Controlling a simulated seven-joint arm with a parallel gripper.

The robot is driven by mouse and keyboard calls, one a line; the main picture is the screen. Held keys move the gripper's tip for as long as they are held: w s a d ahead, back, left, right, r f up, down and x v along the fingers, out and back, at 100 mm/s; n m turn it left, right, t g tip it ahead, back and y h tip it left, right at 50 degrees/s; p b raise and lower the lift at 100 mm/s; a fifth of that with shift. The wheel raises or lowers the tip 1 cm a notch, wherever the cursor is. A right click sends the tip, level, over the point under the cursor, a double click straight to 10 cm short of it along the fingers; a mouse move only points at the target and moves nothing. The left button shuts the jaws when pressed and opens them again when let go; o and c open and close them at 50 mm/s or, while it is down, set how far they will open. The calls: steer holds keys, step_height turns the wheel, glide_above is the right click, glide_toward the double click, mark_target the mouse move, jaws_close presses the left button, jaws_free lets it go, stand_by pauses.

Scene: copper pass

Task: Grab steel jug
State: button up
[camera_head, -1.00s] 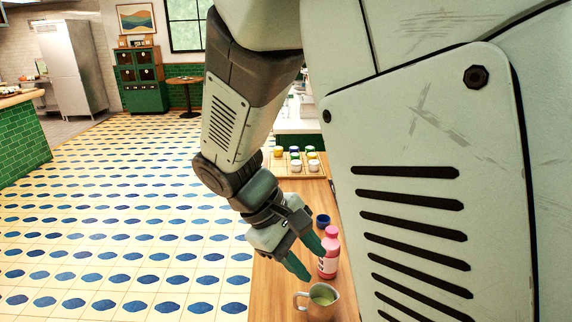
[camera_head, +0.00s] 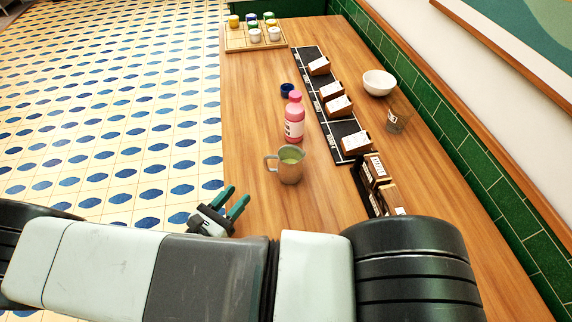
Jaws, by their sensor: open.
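The steel jug (camera_head: 291,172) stands upright on the wooden counter (camera_head: 250,90), its handle on the left side. It holds something pale green. My gripper (camera_head: 236,198) is open and empty, below and to the left of the jug in the picture, near the counter's left edge. Its two green fingers point up and to the right, apart from the jug. My arm covers the near part of the counter.
A pink bottle (camera_head: 294,120) stands just behind the jug, with a dark blue cup (camera_head: 287,90) beyond it. Boxes on a black strip (camera_head: 309,64), a white bowl (camera_head: 378,83) and a glass (camera_head: 397,118) are to the right. A board with small pots (camera_head: 236,44) is at the far end.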

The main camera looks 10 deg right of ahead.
mark_target(283, 165)
steer(key=x, duration=1)
steer(key=shift+w+d, duration=0.2)
steer(key=shift+d, duration=0.05)
jaws_close()
